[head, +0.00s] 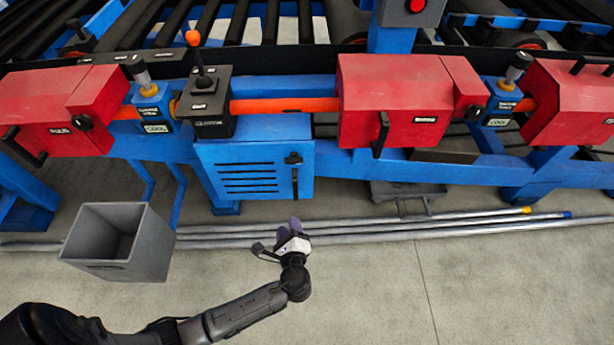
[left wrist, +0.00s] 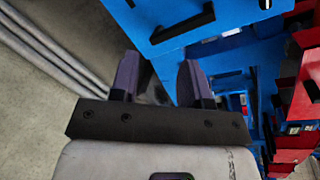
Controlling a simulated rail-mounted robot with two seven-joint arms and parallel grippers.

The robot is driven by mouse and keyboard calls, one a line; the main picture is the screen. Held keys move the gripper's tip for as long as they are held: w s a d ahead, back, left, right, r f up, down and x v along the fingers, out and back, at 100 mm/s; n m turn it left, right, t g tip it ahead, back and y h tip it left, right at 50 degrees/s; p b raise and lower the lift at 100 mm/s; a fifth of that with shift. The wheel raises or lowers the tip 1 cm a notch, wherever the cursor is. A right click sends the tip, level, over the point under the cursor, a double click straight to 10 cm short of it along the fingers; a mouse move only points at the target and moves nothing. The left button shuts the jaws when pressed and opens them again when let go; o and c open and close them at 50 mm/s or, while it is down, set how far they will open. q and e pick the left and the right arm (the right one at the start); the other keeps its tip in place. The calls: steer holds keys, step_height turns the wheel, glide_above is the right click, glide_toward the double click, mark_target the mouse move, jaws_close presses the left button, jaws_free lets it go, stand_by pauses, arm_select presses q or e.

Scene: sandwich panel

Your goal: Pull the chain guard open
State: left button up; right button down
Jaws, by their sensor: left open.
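A blue louvred panel (head: 248,172) sits under the rail in the middle of the head view, with several dark slots and a black latch (head: 294,159) at its upper right. It looks closed. No readable label tells me for sure that it is the chain guard. My left gripper (head: 288,229) is below and in front of this panel, apart from it, open and empty. In the left wrist view its two purple-grey fingers (left wrist: 159,75) are spread, with a blue slotted surface (left wrist: 165,48) beyond them. My right gripper is in neither view.
Red housings with black handles stand at left (head: 45,110), middle (head: 392,103) and right (head: 575,105). A black lever box (head: 205,117) is above the panel. A grey bin (head: 118,240) stands left of my gripper. Long metal rods (head: 400,231) lie on the floor; the floor in front is clear.

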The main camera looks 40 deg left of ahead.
mark_target(295, 187)
arm_select(q)
steer(key=w+a+m+t+b, duration=0.1)
steer(key=w+a+m, duration=0.1)
steer(key=w+m, duration=0.1)
steer(key=w+a+r+m+t+b, duration=0.1)
steer(key=w+m+b, duration=0.1)
steer(key=w+m, duration=0.2)
steer(key=w+a+m+t+b, duration=0.1)
steer(key=w+a+m+b, duration=0.1)
steer(key=w+m, duration=0.1)
steer(key=shift+w+a+r+m, duration=0.15)
steer(key=shift+a+r+m, duration=0.2)
steer(key=shift+m, duration=0.15)
steer(key=shift+b+x, duration=0.55)
steer(key=shift+x, duration=0.6)
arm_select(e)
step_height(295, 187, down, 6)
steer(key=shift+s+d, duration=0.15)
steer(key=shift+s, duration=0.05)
arm_select(q)
steer(key=shift+r, duration=0.1)
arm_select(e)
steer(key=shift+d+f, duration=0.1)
arm_select(q)
steer(key=shift+d, duration=0.1)
steer(key=c, duration=0.3)
jaws_close()
